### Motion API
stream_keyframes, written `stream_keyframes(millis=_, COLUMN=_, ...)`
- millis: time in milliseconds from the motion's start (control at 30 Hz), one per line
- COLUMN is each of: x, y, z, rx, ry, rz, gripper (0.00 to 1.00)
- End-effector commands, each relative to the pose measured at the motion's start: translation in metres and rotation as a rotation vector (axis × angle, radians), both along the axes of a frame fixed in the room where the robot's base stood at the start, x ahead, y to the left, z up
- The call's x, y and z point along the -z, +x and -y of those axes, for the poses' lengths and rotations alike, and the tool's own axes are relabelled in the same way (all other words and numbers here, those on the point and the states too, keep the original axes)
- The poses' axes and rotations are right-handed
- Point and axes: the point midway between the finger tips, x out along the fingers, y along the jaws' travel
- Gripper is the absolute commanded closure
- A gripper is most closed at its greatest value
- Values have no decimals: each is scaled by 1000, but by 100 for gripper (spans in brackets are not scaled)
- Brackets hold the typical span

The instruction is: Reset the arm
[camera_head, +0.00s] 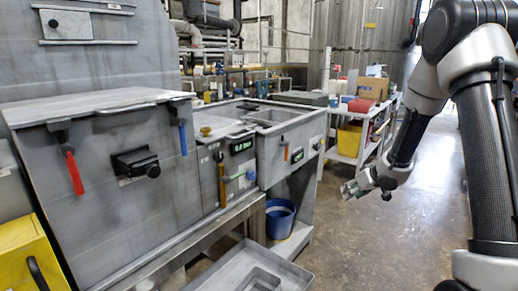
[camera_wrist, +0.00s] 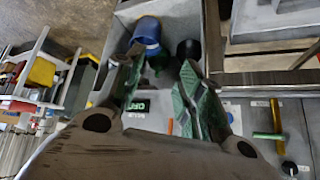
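My arm comes down from the upper right in the head view. My gripper (camera_head: 352,189) hangs in free air to the right of the grey waste compactor (camera_head: 112,185), over the concrete floor and apart from everything. In the wrist view my gripper (camera_wrist: 160,88) shows two green-padded fingers set apart with a gap between them. It is open, and nothing is held between the fingers. The compactor's red handle (camera_head: 74,173) and blue handle (camera_head: 183,138) hang down on its front.
A white cart (camera_head: 347,142) with boxes and a yellow bin stands behind my gripper. A blue bucket (camera_head: 280,218) sits on the shelf under the machine. A grey metal tray (camera_head: 248,270) juts out at the bottom. The floor (camera_head: 385,235) below my gripper is clear.

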Motion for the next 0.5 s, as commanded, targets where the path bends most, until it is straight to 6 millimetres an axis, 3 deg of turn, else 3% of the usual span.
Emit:
stream_keyframes(millis=33, x=-36, y=-5, z=13, rx=41, ry=-63, rz=25, gripper=62)
stream_keyframes(millis=200, x=-125, y=-55, z=55, rx=191, ry=-225, rz=31, gripper=62)
stream_keyframes(millis=333, x=-178, y=-116, z=73, rx=292, ry=-286, rz=-4, gripper=62)
stream_keyframes(millis=500, x=-217, y=-214, z=74, rx=373, ry=-283, rz=-90, gripper=62)
